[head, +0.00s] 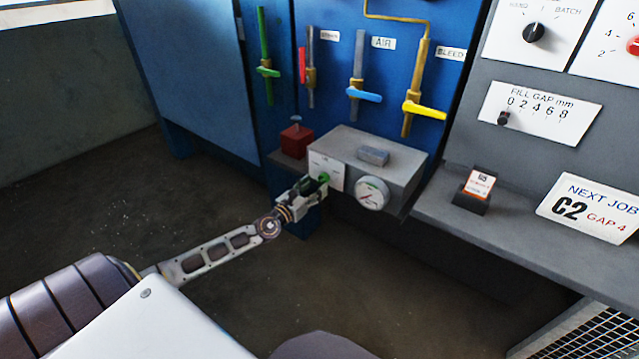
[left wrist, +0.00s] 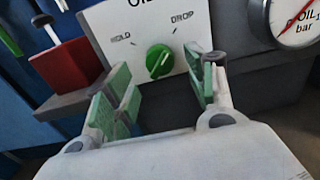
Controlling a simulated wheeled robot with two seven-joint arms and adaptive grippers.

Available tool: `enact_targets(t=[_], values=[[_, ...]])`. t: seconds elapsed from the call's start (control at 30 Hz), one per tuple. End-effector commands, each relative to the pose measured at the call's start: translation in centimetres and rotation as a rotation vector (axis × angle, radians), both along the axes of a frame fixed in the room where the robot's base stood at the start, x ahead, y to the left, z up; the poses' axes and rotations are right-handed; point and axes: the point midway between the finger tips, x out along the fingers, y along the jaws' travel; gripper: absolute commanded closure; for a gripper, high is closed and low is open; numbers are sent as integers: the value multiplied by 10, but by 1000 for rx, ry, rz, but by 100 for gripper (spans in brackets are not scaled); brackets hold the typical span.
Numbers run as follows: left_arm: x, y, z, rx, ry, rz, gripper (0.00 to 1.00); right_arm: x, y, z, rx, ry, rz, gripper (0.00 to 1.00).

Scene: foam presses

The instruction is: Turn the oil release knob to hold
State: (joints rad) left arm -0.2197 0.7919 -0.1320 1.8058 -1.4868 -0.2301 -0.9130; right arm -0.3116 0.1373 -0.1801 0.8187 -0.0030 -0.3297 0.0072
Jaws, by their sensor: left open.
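The green oil release knob (left wrist: 159,61) is on a white plate (left wrist: 140,25) between the labels HOLD on the left and DROP on the right. Its pale pointer line slants up and right, toward DROP. In the head view the knob (head: 324,177) is on the front of a grey box (head: 345,148). My left gripper (head: 310,187) is right in front of it. In the left wrist view my left gripper (left wrist: 163,80) is open, with green-padded fingers on both sides of the knob's position; contact does not show. My right gripper is out of view.
A round oil gauge (head: 372,193) is just right of the knob. A red block with a plunger (head: 297,138) stands left of the box. Several coloured valve levers hang on the blue panel above. A grey shelf (head: 530,235) is at the right.

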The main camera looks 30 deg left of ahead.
Motion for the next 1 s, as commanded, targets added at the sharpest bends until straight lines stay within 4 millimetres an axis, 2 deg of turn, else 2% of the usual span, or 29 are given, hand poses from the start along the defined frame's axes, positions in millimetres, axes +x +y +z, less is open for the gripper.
enact_targets(t=[0.5, 1.0], values=[[29, -2, 0, -1, -1, 0, 45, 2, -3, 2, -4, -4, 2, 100], [34, -3, 0, -1, 0, 0, 45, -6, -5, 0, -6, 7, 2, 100]])
